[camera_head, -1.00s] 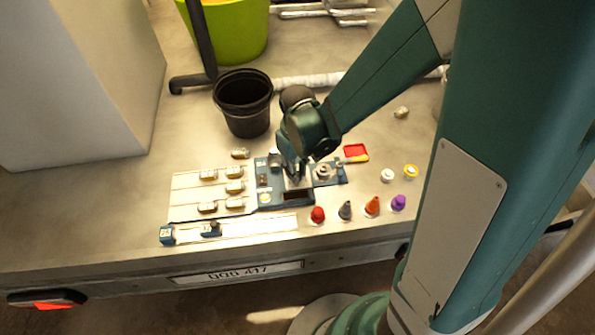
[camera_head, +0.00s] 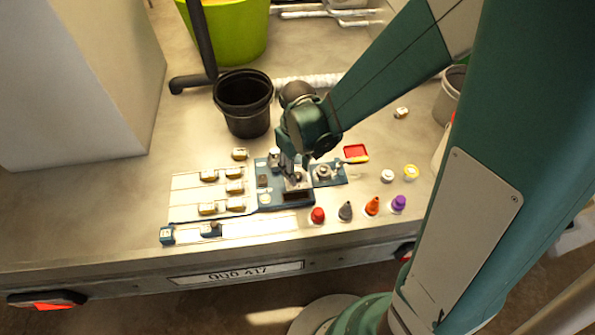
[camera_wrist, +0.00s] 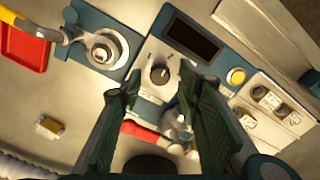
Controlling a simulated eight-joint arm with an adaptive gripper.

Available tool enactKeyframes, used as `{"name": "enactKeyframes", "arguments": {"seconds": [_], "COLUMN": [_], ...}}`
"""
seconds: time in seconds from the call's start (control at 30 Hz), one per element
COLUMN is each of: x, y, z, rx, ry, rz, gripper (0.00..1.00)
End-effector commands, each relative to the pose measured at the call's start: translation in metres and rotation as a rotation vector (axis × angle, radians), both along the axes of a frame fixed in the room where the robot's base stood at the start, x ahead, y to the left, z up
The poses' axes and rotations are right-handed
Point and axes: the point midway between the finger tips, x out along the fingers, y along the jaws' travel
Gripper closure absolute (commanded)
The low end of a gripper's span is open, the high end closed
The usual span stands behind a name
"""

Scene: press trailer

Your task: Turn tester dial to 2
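The tester (camera_head: 308,200) is a blue unit with a pale faceplate and a dark screen, among the parts on the table.
A yellow button (camera_wrist: 236,76) is right of the screen. A blue base with a round metal part (camera_head: 324,172) adjoins the tester, near a red tray (camera_head: 356,152). Several coloured cones, including a red one (camera_head: 317,215), stand in front. A black bucket (camera_head: 244,103) stands behind.

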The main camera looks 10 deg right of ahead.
Motion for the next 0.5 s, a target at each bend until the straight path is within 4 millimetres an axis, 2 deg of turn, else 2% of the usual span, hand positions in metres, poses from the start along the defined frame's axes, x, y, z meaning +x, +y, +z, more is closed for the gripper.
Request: {"name": "enactKeyframes", "arguments": {"seconds": [0.5], "x": [-0.001], "y": [0.0], "z": [0.051], "rx": [0.0], "ry": [0.0], "rz": [0.0], "gripper": [0.66]}}
